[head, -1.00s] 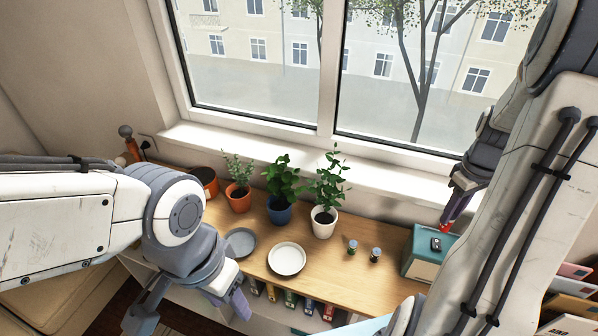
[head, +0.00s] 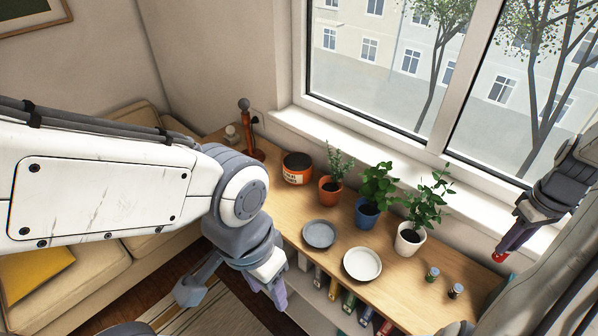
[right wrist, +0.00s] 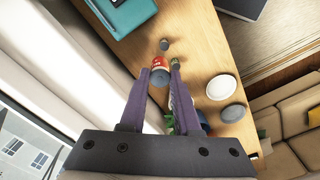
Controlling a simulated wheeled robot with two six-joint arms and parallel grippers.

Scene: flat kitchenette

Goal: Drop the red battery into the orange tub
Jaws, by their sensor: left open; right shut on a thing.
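The orange tub (head: 297,168), a round open container with a pale label, stands at the far left end of the wooden counter, beside the plants. The red battery (right wrist: 158,63) is held between the finger ends of my right gripper (right wrist: 161,78); its red end also shows in the head view (head: 500,257). My right gripper is above the counter's right part near the window, well to the right of the tub. My left gripper (head: 235,288) is open and empty, low in front of the counter. I cannot make out the tub in the right wrist view.
Three potted plants, in orange (head: 330,190), blue (head: 367,212) and white (head: 409,238) pots, stand between the tub and my right gripper. A grey plate (head: 319,234), a white plate (head: 362,264) and two small batteries (head: 432,274) are on the counter. A teal box (right wrist: 124,14) is nearby.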

